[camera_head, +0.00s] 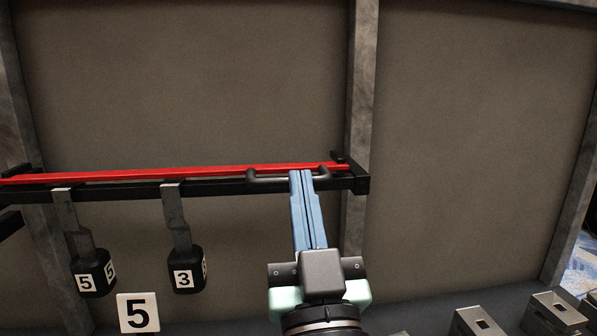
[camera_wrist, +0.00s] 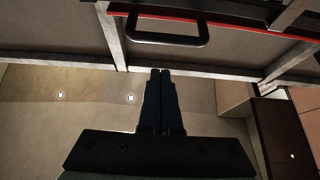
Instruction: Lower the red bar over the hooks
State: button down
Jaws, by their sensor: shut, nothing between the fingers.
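The long red bar (camera_head: 120,174) lies along the top of a black rail (camera_head: 220,189). It also shows in the wrist view (camera_wrist: 290,35). A dark U-shaped handle (camera_head: 254,181) sits at its right part and shows in the wrist view (camera_wrist: 160,40). Two grey hooks (camera_head: 62,212) (camera_head: 172,203) hang over the rail, each with a black weight, numbered 5 (camera_head: 88,275) and 3 (camera_head: 182,278). My gripper (camera_head: 301,172), with blue fingers together, is shut and empty. Its tips overlap the handle in the head view but appear apart from it in the wrist view (camera_wrist: 160,71).
A white sign with a 5 (camera_head: 138,312) stands below the weights. A grey upright post (camera_head: 359,100) rises by the rail's right end. The panel right of it is bare.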

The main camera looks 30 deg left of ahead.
jog(key=s+f, duration=0.1)
jog(key=s+d+f+b, duration=0.1)
jog(key=f, duration=0.1)
jog(key=s+d+f+b, duration=0.1)
jog(key=shift+f, duration=0.25)
jog(key=s+d+r+m+t+h, duration=0.2)
jog(key=d+r+m+t+h, duration=0.15)
jog(key=d+r+h, duration=0.35)
jog(key=s+d+r+m+t+h, duration=0.2)
jog(key=d+r+m+t+h, duration=0.15)
jog(key=d+r+h, duration=0.45)
notch_tip(320, 180, up, 26)
jog(key=y+p, duration=0.1)
jog(key=p, duration=2.3)
jog(key=shift+w+a+f, duration=0.15)
jog(key=shift+w+a, duration=0.05)
jog(key=shift+a, duration=0.25)
